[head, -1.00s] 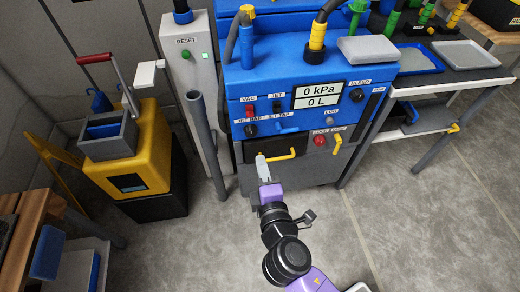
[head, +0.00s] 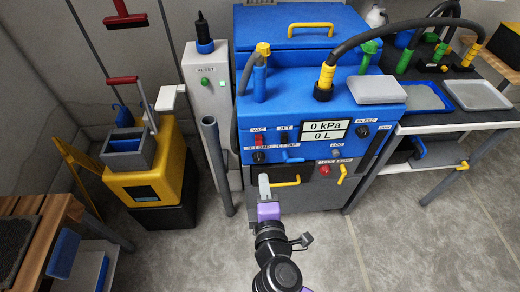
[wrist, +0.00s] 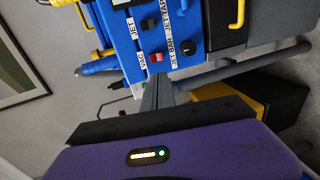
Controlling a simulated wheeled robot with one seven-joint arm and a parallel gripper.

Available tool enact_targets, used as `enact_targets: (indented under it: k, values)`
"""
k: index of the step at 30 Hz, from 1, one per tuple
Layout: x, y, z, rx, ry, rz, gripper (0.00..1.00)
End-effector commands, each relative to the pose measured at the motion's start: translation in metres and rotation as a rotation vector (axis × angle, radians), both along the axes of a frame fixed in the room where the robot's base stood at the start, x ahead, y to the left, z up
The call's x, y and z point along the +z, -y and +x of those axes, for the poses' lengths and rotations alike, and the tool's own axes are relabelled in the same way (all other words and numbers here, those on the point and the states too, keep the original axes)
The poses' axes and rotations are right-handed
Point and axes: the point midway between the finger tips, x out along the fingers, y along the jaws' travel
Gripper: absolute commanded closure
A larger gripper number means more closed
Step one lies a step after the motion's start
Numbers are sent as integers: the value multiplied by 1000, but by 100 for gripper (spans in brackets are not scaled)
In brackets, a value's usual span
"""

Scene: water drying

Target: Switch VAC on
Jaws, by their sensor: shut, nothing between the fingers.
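The VAC switch (head: 258,142) is a small red rocker under the VAC label at the left of the blue machine's front panel (head: 325,155). It also shows in the wrist view (wrist: 156,57), just beyond the fingertips. Its on or off position is too small to tell. The dark JET switch (head: 284,140) is beside it on the right. My gripper (head: 263,178) is shut and empty, in front of the machine and below the switch in the head view. In the wrist view its fingers (wrist: 156,92) point toward the red switch, with no clear contact. The display (head: 326,131) reads 0 kPa and 0 L.
A black JET BAR knob (head: 259,156) and blue JET TAP lever (head: 291,157) sit below the switches. A grey pipe (head: 216,160) and RESET post (head: 205,100) stand at left, near the yellow bucket (head: 155,180). Floor in front is clear.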

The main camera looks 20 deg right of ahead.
Motion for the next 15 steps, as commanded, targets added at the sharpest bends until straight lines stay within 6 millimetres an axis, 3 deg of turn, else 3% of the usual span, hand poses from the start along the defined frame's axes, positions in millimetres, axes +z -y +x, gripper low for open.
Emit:
enact_targets:
  k: [15]
  values:
    - [-18,29,86,-2,2,-1,100]
